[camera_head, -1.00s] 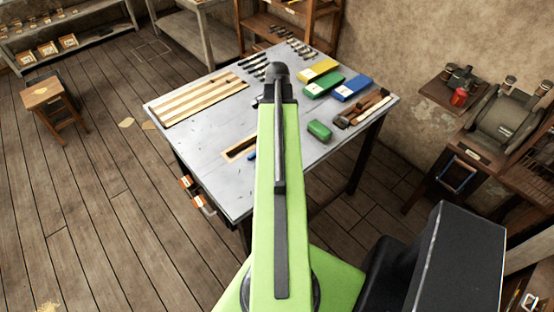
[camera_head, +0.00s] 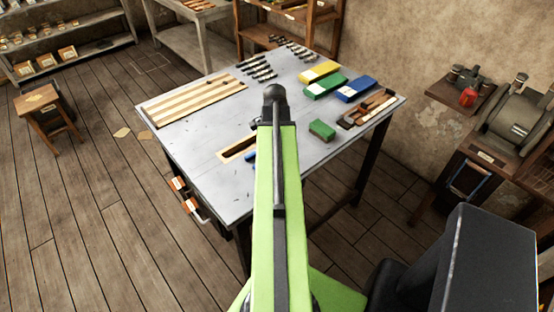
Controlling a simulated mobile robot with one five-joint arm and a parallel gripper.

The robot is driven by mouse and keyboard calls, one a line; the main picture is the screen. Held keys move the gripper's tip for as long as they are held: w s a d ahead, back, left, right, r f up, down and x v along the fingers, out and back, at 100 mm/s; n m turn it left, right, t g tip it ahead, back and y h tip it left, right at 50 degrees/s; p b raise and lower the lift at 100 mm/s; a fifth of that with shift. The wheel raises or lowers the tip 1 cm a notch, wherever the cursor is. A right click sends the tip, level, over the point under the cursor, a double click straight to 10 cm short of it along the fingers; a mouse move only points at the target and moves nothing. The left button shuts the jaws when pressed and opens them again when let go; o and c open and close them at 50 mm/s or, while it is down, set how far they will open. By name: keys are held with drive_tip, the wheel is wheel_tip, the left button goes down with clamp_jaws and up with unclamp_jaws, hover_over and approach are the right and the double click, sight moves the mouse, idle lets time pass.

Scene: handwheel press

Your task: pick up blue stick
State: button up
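A small blue piece (camera_head: 249,158), which may be the blue stick, lies on the grey table (camera_head: 205,165). It shows just left of my green arm, at the end of a wooden slotted tray (camera_head: 222,157). My arm hides part of it, so its full length and shape cannot be told. My arm reaches forward over the table, with a dark rounded joint at its far end. My gripper's fingers do not show; they are hidden or out of view.
Yellow (camera_head: 319,72), green (camera_head: 325,87) and blue (camera_head: 355,89) boxes stand at the table's back right. A green block (camera_head: 322,130) is right of my arm. A striped wooden board (camera_head: 195,100) lies at the left. The front left tabletop is mostly clear.

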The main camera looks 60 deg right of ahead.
drive_tip(key=shift+r, duration=0.15)
drive_tip(key=shift+c, duration=0.3)
clamp_jaws()
drive_tip(key=shift+r, duration=0.1)
